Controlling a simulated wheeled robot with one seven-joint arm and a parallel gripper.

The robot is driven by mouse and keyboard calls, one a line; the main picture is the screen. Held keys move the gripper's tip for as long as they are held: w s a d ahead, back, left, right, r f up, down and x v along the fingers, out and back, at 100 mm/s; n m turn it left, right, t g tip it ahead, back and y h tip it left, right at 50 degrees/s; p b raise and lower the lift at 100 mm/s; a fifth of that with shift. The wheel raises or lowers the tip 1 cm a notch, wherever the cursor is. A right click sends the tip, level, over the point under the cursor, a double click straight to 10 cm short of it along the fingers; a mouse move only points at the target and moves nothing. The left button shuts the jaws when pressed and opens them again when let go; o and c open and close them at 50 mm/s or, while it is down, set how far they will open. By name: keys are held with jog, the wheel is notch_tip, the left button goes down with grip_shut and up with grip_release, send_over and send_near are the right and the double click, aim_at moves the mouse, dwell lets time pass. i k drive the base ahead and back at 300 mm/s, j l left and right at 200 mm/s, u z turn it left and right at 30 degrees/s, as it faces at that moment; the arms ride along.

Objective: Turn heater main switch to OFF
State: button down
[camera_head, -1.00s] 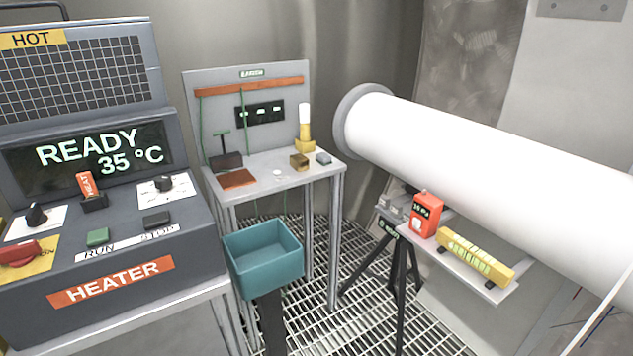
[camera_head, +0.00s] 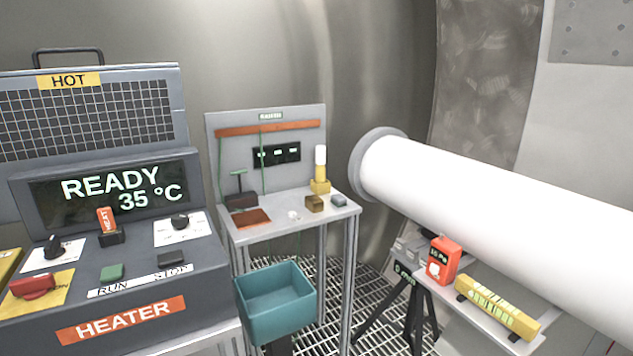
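The heater (camera_head: 210,262) is a dark grey console at the left of the head view, with an orange HEATER label on its front. Its screen (camera_head: 110,190) reads READY 35 °C. The red switch handle (camera_head: 32,286) sits on a yellow plate (camera_head: 58,290) at the console's lower left; it looks like the main switch. The handle lies roughly sideways, and its plate lettering cannot be read now. An orange-topped HEAT key or lever (camera_head: 106,220) stands upright near the console's middle. My gripper is not in view.
A teal bin (camera_head: 275,305) and a bench (camera_head: 285,228) stand to the right. A large white pipe (camera_head: 490,205) crosses the right side.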

aim_at(34, 287)
jog(key=u, duration=1.35)
